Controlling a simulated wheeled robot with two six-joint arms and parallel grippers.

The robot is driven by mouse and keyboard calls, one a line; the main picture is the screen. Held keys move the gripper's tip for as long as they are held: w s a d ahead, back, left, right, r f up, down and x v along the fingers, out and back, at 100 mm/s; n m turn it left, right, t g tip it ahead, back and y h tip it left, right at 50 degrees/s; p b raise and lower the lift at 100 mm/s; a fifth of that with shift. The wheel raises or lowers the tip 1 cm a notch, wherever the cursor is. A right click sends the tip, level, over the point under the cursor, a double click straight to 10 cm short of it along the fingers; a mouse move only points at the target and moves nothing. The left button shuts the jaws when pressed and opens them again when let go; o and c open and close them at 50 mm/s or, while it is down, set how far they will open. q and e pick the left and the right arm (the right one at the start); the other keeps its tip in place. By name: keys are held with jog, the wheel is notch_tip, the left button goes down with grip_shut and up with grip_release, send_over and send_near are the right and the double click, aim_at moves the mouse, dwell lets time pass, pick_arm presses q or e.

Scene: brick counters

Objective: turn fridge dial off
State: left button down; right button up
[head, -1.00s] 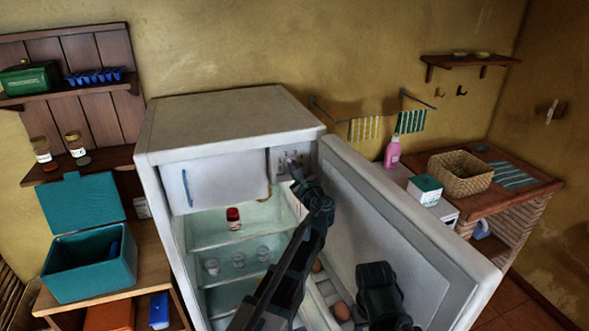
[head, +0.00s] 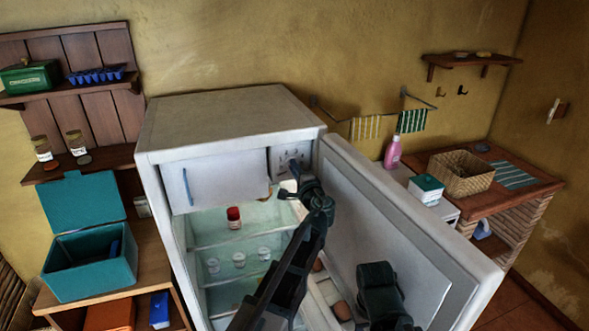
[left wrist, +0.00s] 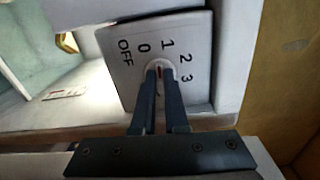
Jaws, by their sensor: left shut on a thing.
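The fridge dial (left wrist: 161,68) is a small pale knob with a red mark, on a grey plate (left wrist: 120,75) printed OFF, 0, 1, 2 and 3. The plate also shows in the head view (head: 279,158), at the fridge's upper right inside. My left gripper (left wrist: 161,75) is shut on the dial, one finger at each side; it also shows in the head view (head: 295,166). The fingers hide part of the dial, and I cannot tell which label its mark points to. My right gripper is not clearly seen.
The fridge (head: 230,115) stands open, its door (head: 410,225) swung to the right. A freezer flap (head: 220,182) is beside the dial plate. Shelves below hold a red-capped jar (head: 233,217) and small glasses. A dark link of my arm is in front of the door.

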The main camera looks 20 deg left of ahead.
pick_arm(q)
jog(key=n, duration=0.4)
jog(key=shift+f+n, duration=0.15)
jog(key=shift+n, duration=0.25)
pick_arm(e)
jog(key=shift+f, duration=0.1)
pick_arm(q)
jog(key=shift+n, duration=0.3)
jog(key=c, duration=0.9)
grip_release()
jog(key=shift+c, duration=0.2)
jog(key=v, duration=1.4)
